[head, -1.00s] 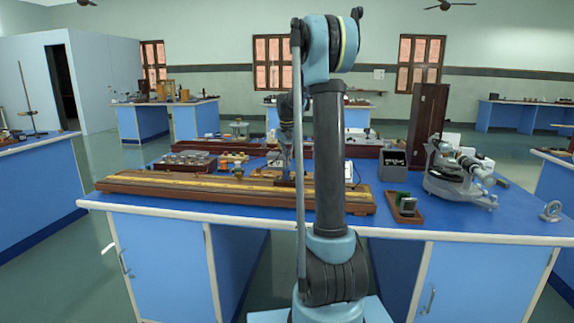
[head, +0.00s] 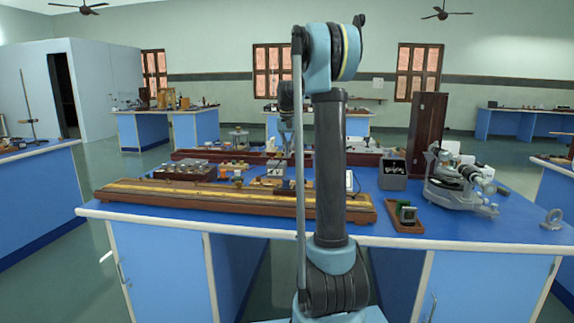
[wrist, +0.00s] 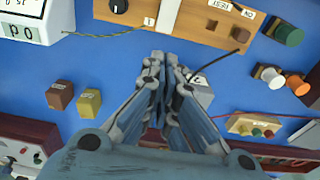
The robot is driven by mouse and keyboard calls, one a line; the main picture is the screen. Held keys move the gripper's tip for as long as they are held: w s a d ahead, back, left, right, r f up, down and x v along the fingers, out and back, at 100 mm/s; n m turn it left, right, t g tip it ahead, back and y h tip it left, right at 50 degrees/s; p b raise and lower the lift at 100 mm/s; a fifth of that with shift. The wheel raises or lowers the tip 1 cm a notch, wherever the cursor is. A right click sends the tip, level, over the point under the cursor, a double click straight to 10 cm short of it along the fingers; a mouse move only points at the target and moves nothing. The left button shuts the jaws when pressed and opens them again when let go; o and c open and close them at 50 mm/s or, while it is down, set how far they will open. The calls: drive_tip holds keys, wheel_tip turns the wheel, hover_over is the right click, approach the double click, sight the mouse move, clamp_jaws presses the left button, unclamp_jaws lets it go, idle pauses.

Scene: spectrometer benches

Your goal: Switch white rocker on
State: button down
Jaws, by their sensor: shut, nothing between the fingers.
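My gripper (wrist: 165,70) is shut and empty in the wrist view, its fingers pointing over the blue bench top. A small pale grey box (wrist: 201,93) with a dark mark on it sits just right of the fingers, partly covered by them. I cannot clearly tell a white rocker or its on/off position. A wooden panel (wrist: 190,20) with a black knob and labels lies beyond the fingertips. In the head view, my gripper is small and partly behind my arm, above a pale box (head: 277,168) on the bench.
A white meter (wrist: 28,22) is at upper left in the wrist view. Brown and yellow blocks (wrist: 89,102) stand left of the fingers; colored terminals (wrist: 268,75) are at right. In the head view, a long wooden board (head: 200,196) lies along the front edge and a grey spectrometer (head: 458,188) stands at right.

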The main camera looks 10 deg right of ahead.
wheel_tip(320, 180, up, 7)
drive_tip(key=shift+w+d+f, duration=0.15)
drive_tip(key=shift+w+f, duration=0.05)
drive_tip(key=shift+w, duration=0.25)
